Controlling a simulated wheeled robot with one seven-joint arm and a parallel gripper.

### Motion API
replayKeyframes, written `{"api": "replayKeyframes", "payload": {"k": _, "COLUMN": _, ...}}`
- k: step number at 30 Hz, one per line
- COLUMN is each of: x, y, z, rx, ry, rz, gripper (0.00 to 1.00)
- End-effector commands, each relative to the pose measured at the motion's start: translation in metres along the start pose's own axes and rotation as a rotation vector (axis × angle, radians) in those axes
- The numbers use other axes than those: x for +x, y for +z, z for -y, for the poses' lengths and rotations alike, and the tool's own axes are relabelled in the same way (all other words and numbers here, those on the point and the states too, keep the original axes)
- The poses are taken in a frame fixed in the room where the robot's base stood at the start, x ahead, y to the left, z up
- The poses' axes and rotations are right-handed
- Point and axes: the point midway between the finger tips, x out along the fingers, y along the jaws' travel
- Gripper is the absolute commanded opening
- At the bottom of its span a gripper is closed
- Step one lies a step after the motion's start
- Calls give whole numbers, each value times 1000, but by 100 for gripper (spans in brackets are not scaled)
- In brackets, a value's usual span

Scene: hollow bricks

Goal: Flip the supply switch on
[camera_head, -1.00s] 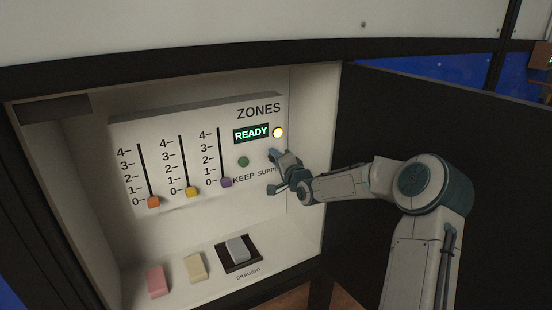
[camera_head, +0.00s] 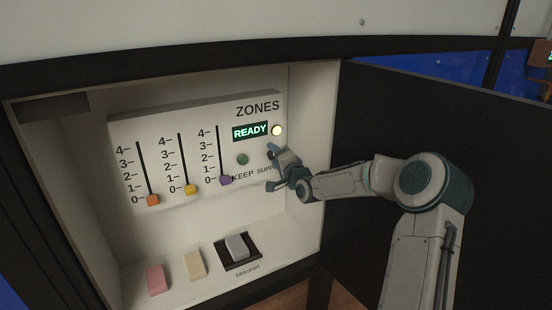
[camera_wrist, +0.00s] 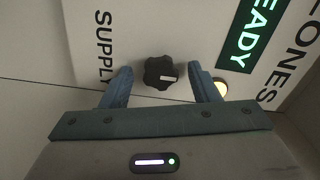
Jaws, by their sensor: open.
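The supply switch (camera_wrist: 161,72) is a black knob with a white mark, on the white ZONES panel beside the SUPPLY label (camera_wrist: 104,47). In the wrist view the mark points right, toward the READY display side. My gripper (camera_wrist: 160,69) is open, with one finger on each side of the knob. I cannot tell whether either finger touches it; gaps show in the wrist view. In the head view my gripper (camera_head: 271,168) is at the panel's right side, hiding the knob and part of the label.
The READY display (camera_head: 250,131) glows green beside a lit round lamp (camera_head: 277,131). A green button (camera_head: 242,160) is left of my gripper. Orange (camera_head: 153,200), yellow (camera_head: 190,189) and purple (camera_head: 226,180) sliders sit at 0. Blocks lie on the cabinet floor. The dark door (camera_head: 440,125) stands open right.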

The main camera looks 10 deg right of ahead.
Motion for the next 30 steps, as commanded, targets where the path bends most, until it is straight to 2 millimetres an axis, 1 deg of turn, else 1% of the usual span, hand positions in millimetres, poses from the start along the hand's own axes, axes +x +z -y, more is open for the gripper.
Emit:
{"api": "replayKeyframes", "payload": {"k": 4, "x": -6, "y": -1, "z": 0, "rx": -1, "ry": 0, "rz": -1, "gripper": 55}}
{"api": "replayKeyframes", "payload": {"k": 7, "x": -17, "y": -1, "z": 0, "rx": -2, "ry": 0, "rz": -2, "gripper": 55}}
{"api": "replayKeyframes", "payload": {"k": 11, "x": -41, "y": -2, "z": 0, "rx": -2, "ry": 1, "rz": -3, "gripper": 55}}
{"api": "replayKeyframes", "payload": {"k": 18, "x": -92, "y": -2, "z": 0, "rx": -2, "ry": 2, "rz": -3, "gripper": 55}}
{"api": "replayKeyframes", "payload": {"k": 21, "x": -109, "y": -1, "z": 0, "rx": -1, "ry": 2, "rz": -2, "gripper": 55}}
{"api": "replayKeyframes", "payload": {"k": 25, "x": -126, "y": -1, "z": 0, "rx": 0, "ry": 2, "rz": -1, "gripper": 55}}
{"api": "replayKeyframes", "payload": {"k": 30, "x": -137, "y": 0, "z": 0, "rx": 0, "ry": 1, "rz": 0, "gripper": 55}}
